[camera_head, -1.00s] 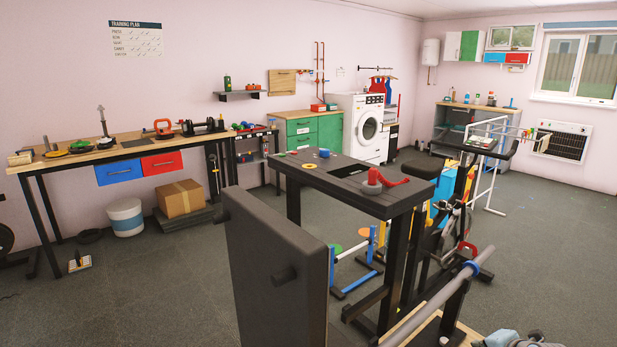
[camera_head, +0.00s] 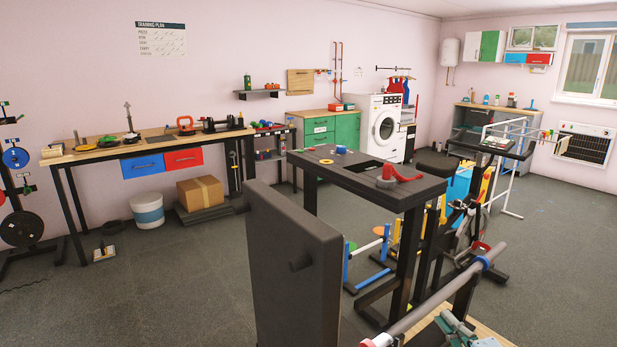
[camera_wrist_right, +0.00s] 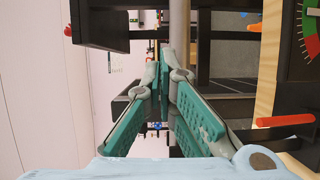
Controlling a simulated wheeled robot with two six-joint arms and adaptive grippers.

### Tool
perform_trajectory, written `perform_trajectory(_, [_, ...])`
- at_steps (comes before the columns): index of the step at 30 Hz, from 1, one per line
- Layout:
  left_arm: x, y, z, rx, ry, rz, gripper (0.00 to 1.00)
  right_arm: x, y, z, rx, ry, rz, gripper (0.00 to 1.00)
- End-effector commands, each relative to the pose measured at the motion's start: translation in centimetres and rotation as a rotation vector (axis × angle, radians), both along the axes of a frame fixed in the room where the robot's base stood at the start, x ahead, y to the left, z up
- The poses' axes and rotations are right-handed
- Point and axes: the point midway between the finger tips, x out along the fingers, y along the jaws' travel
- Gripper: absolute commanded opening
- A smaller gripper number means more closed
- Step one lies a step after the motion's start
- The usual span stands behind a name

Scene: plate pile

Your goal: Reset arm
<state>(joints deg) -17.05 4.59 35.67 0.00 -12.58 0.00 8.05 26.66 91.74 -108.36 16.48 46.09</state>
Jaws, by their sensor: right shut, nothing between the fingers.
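My right gripper (camera_head: 452,322) is at the bottom right of the head view, low beside the grey bar (camera_head: 440,305) and over a wooden board. In the right wrist view its two teal fingers (camera_wrist_right: 165,75) come together at the tips with nothing between them. A grey pole passes close behind the fingertips there; I cannot tell whether they touch it. My left gripper is not in view.
A black stand (camera_head: 345,172) with a red-handled item (camera_head: 400,178) is ahead. A dark upright panel (camera_head: 290,270) fills the near middle. A workbench (camera_head: 110,148) runs along the left wall, with a plate rack (camera_head: 20,228) at far left.

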Motion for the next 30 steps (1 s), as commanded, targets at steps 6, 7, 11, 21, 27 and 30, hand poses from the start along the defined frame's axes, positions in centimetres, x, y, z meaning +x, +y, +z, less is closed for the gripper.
perform_trajectory(6, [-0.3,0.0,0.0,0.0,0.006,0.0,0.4,-8.2,-4.0,2.6,0.617,-0.207,-0.447,0.0])
perform_trajectory(7, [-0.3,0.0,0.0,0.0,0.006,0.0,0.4,-10.0,-5.1,1.0,0.714,-0.17,-0.554,0.0])
perform_trajectory(11, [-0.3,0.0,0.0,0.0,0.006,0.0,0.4,-17.3,-5.6,-6.9,0.971,0.117,-0.893,0.0])
perform_trajectory(21, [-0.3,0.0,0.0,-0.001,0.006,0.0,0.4,-31.2,3.7,-16.2,1.123,0.853,-1.143,0.0])
perform_trajectory(27, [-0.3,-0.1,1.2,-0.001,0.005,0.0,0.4,-34.6,6.8,-19.4,1.105,1.09,-1.162,0.0])
perform_trajectory(30, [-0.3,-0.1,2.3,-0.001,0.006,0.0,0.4,-34.3,6.4,-22.7,1.102,1.101,-1.185,0.0])
